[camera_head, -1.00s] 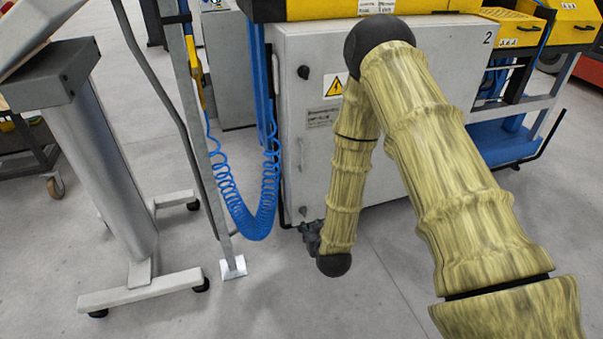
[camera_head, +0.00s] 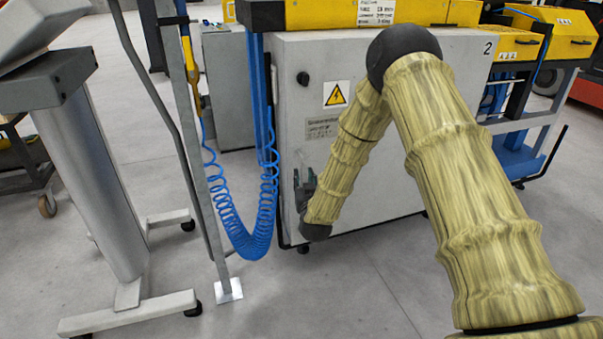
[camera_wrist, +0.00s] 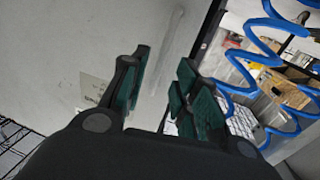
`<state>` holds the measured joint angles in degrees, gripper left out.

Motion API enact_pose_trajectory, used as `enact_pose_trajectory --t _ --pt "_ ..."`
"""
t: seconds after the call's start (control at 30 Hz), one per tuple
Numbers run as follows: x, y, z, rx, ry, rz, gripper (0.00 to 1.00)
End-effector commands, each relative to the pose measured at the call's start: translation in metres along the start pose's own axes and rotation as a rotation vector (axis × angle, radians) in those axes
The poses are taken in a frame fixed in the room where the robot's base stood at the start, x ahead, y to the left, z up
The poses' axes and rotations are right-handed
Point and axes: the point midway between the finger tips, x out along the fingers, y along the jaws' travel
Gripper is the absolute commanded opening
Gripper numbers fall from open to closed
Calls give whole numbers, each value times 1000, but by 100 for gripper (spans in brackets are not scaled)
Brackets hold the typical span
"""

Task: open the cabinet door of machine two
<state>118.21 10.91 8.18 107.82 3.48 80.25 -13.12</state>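The cabinet of machine two (camera_head: 420,100) is light grey, with a "2" at its upper right, a yellow warning sign and a text plate on its closed door. A round black knob (camera_head: 303,78) sits near the door's upper left. My gripper (camera_head: 303,182) is at the lower left edge of the door. In the wrist view my gripper (camera_wrist: 163,64) is open, its green-padded fingers apart and facing the door (camera_wrist: 120,30). A thin grey strip (camera_wrist: 177,22), perhaps the door handle, shows beyond the gap. Whether the fingers touch anything cannot be told.
Blue coiled hose (camera_head: 255,215) hangs just left of the door, and also shows in the wrist view (camera_wrist: 265,50). A grey post (camera_head: 205,170) and a pedestal stand (camera_head: 100,190) are farther left.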

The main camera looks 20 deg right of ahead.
Motion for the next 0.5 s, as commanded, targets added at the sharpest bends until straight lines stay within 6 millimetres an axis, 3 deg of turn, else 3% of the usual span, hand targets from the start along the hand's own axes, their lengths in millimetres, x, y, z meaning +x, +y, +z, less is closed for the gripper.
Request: enact_pose_trajectory --t 0.2,0.5 --pt "32 0 1 1 1 0 30" --pt "51 0 0 1 1 0 30"
